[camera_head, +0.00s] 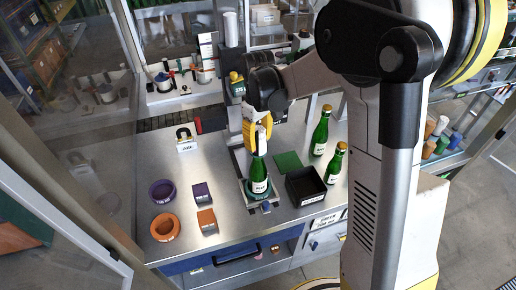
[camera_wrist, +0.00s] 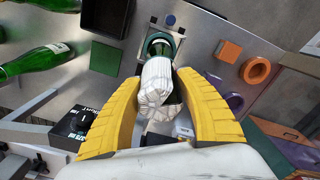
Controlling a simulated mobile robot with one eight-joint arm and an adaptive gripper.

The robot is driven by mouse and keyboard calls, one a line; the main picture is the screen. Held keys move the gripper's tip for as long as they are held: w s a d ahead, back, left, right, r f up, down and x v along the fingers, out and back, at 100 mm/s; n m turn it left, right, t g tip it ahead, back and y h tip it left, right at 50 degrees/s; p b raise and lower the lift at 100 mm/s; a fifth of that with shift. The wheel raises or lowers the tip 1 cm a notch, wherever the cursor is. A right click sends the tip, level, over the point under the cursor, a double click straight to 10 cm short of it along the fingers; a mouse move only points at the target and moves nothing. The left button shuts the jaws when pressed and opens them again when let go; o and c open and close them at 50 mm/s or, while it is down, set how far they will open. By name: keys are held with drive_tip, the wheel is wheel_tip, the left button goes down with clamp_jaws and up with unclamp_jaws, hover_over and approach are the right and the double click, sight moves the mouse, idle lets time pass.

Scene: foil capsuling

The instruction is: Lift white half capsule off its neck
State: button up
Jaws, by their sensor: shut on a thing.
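A green bottle (camera_head: 259,178) with a white label stands upright in a metal holder on the steel bench. The white half capsule (camera_head: 261,140) is over the bottle's top in the head view. My gripper (camera_head: 259,135) has yellow fingers, which are shut on the capsule from its sides. In the wrist view the crumpled white capsule (camera_wrist: 155,88) sits between the fingers of my gripper (camera_wrist: 158,105). The bottle (camera_wrist: 160,44) shows just beyond the capsule's end. I cannot tell whether there is a gap between capsule and neck.
A black open box (camera_head: 305,186) and a green mat (camera_head: 288,161) lie right of the bottle. A purple ring (camera_head: 162,191), an orange ring (camera_head: 165,227) and small blocks (camera_head: 206,219) lie on the left. The bench's left middle is clear.

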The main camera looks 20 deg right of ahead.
wheel_tip(320, 180, up, 12)
drive_tip(key=shift+r, duration=0.1)
drive_tip(key=shift+f+b, duration=1.2)
drive_tip(key=shift+f, duration=0.25)
